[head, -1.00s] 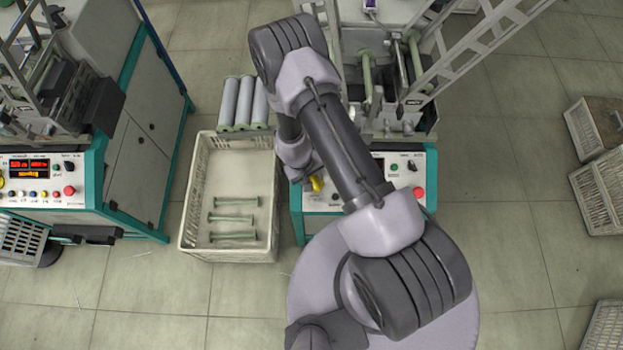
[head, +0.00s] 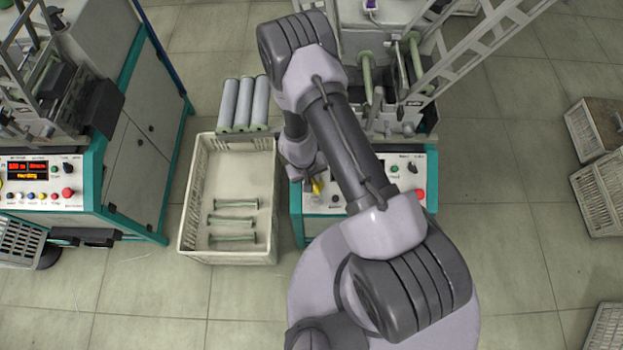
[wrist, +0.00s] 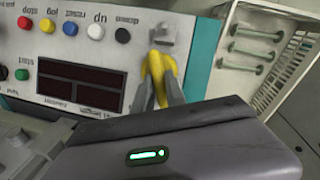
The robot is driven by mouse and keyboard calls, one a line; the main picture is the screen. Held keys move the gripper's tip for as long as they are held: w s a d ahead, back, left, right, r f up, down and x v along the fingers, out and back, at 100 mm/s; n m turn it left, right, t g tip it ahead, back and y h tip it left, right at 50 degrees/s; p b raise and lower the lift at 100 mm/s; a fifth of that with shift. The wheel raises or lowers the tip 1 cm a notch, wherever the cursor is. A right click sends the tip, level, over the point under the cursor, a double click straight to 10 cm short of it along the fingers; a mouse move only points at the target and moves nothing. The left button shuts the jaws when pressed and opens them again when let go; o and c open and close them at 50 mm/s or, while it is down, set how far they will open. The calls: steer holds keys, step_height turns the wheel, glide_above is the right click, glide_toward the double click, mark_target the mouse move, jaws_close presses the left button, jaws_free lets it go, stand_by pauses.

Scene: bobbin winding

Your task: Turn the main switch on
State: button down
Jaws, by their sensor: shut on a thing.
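The main switch (wrist: 161,66) is a yellow rotary handle on a grey square plate at the edge of the machine's control panel (wrist: 112,58). In the wrist view, my gripper (wrist: 161,88) has its two grey fingers on either side of the yellow handle, shut on it. In the head view a bit of the yellow switch (head: 317,187) shows at the panel's left end. My arm and wrist hide much of the panel and most of the gripper there.
The panel has several coloured buttons and a dark, unlit display (wrist: 82,86). A cream crate (head: 187,205) with green bobbins stands left of the machine. Grey rolls (head: 244,103) lie behind it. Another machine with a lit display (head: 28,170) stands at far left.

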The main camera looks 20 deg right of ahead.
steer(key=m+b, duration=0.1)
steer(key=b, duration=0.2)
steer(key=f+m+y+b, duration=0.1)
steer(key=m+b, duration=0.1)
steer(key=b, duration=0.1)
steer(key=shift+d, duration=0.4)
steer(key=m+b, duration=0.1)
steer(key=b, duration=0.2)
steer(key=m+y+b, duration=0.1)
steer(key=b, duration=0.2)
steer(key=shift+d+m+t+b, duration=0.2)
steer(key=shift+m+t+b, duration=0.1)
steer(key=shift+b, duration=0.1)
steer(key=m+b, duration=0.1)
steer(key=m+y+b, duration=0.1)
steer(key=b, duration=0.1)
steer(key=shift+s+d+r, duration=0.2)
steer(key=shift+s, duration=0.05)
steer(key=shift+d+r+m+t+y+b, duration=0.1)
steer(key=shift+r+m+t+y+b, duration=0.2)
steer(key=shift+m+b, duration=0.6)
steer(key=shift+s+m, duration=0.1)
steer(key=shift+m, duration=0.2)
steer(key=c, duration=1.4)
jaws_free()
steer(key=shift+o, duration=0.2)
